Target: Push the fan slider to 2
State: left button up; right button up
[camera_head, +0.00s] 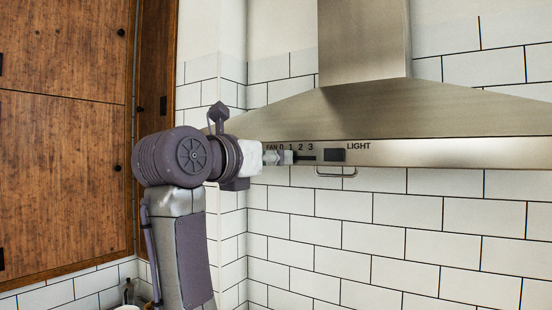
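The range hood (450,152) is brushed metal, with a control strip along its front edge. The strip is marked FAN 0 1 2 3 and has a dark slider slot (307,158) below the numbers. The finger gap is too small to make out.
A dark LIGHT switch (334,155) sits just right of the slot. A thin metal handle (336,174) hangs below the hood's edge. Wooden cabinets (60,170) stand at the left. White wall tiles (400,240) lie behind, with open space below the hood.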

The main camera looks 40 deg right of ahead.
aim_at(301, 157)
jog(key=shift+s+a, duration=0.1)
grip_shut()
pick_arm(q)
jog(key=shift+s+a, duration=0.2)
jog(key=shift+s, duration=0.2)
jog(key=shift+f, duration=0.1)
pick_arm(e)
jog(key=s+b, duration=0.1)
jog(key=s+d+b, duration=0.1)
jog(key=s, duration=0.1)
jog(key=shift+d+f, duration=0.1)
jog(key=shift+s+d, duration=0.2)
jog(key=shift+s, duration=0.2)
pick_arm(q)
jog(key=shift+w+d+f, duration=0.15)
jog(key=shift+w+f, duration=0.05)
jog(key=shift+f, duration=0.65)
pick_arm(e)
jog(key=shift+w, duration=0.1)
grip_release()
